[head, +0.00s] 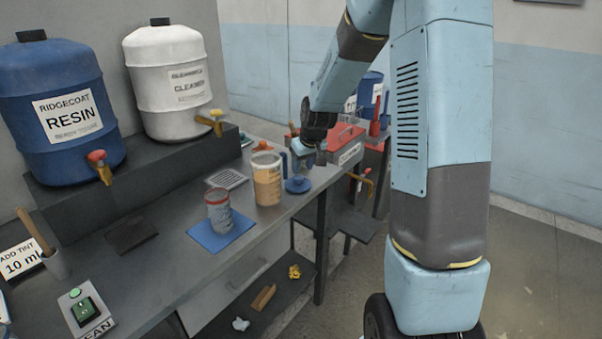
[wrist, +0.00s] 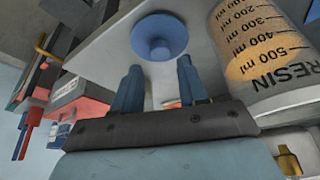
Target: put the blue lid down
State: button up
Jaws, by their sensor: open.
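The blue lid (head: 298,185) is a round disc with a knob. It lies on the grey bench near its front edge, just right of the resin jug (head: 267,178). In the wrist view the lid (wrist: 160,37) is just beyond my open fingertips, with nothing between the fingers. My gripper (head: 306,152) is above the lid, near the right end of the bench. Its two blue fingers also show apart in the wrist view (wrist: 158,75). The jug (wrist: 255,55) has measuring marks and orange-brown contents.
A red box (head: 343,143) is beyond the gripper. Blue resin (head: 60,100) and white cleaner (head: 168,80) drums stand on a dark raised shelf (head: 75,196).

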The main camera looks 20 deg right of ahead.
jog(key=s+r+h, duration=0.1)
jog(key=s+r, duration=1.5)
jog(key=r, duration=0.1)
jog(key=s+r+m+t, duration=0.1)
jog(key=s+r, duration=0.3)
jog(key=s, duration=1.4)
jog(key=shift+s+m, duration=0.2)
jog(key=shift+m, duration=0.6)
